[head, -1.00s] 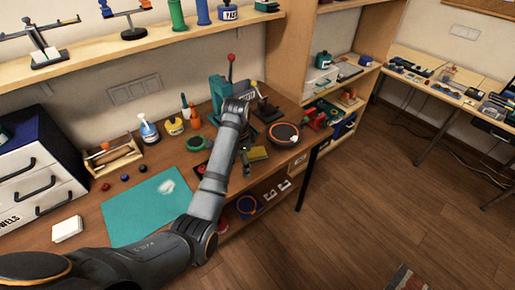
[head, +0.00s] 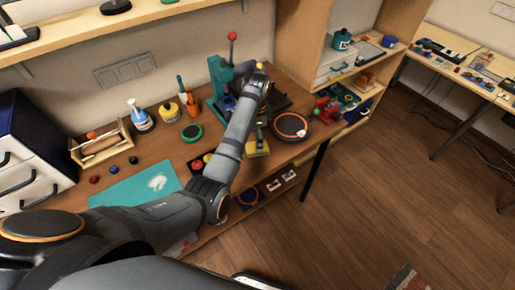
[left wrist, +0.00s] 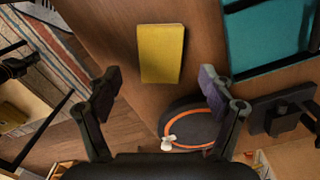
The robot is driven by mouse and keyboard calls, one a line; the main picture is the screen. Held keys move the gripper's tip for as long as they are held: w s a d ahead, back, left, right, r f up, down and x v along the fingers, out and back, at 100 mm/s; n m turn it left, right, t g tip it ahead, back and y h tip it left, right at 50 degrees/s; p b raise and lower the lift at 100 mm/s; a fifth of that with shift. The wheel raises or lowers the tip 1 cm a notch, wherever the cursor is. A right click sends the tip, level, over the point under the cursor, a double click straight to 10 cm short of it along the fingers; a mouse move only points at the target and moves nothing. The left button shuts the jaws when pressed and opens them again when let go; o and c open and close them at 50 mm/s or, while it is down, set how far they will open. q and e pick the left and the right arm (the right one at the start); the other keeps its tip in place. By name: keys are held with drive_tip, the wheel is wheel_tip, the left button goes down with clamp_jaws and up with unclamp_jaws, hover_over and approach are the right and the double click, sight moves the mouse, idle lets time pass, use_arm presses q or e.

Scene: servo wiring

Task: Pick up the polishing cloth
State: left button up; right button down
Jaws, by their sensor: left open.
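A flat yellow rectangle, which looks like the folded polishing cloth (left wrist: 161,53), lies on the brown wooden bench top in the left wrist view. In the head view the yellow cloth (head: 258,149) lies near the bench's front edge, beside my left forearm. My left gripper (left wrist: 158,82) is open and empty. In the left wrist view the cloth appears beyond and between its two fingertips, apart from both. My right gripper is not in view.
A round black pad with an orange ring (head: 291,126) sits right of the cloth. A teal press with a red-knobbed lever (head: 218,75) stands behind. A teal mat (head: 115,192) lies to the left. Bottles and a wooden tool caddy (head: 100,147) line the back.

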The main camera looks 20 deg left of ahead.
use_arm(q)
wheel_tip(320, 180, down, 3)
drive_tip(key=shift+r+p, duration=0.2)
drive_tip(key=shift+p, duration=0.2)
wheel_tip(320, 180, down, 2)
drive_tip(key=shift+w, duration=0.1)
drive_tip(key=shift+d+r, duration=0.1)
drive_tip(key=c, duration=1)
drive_tip(key=shift+c, duration=0.6)
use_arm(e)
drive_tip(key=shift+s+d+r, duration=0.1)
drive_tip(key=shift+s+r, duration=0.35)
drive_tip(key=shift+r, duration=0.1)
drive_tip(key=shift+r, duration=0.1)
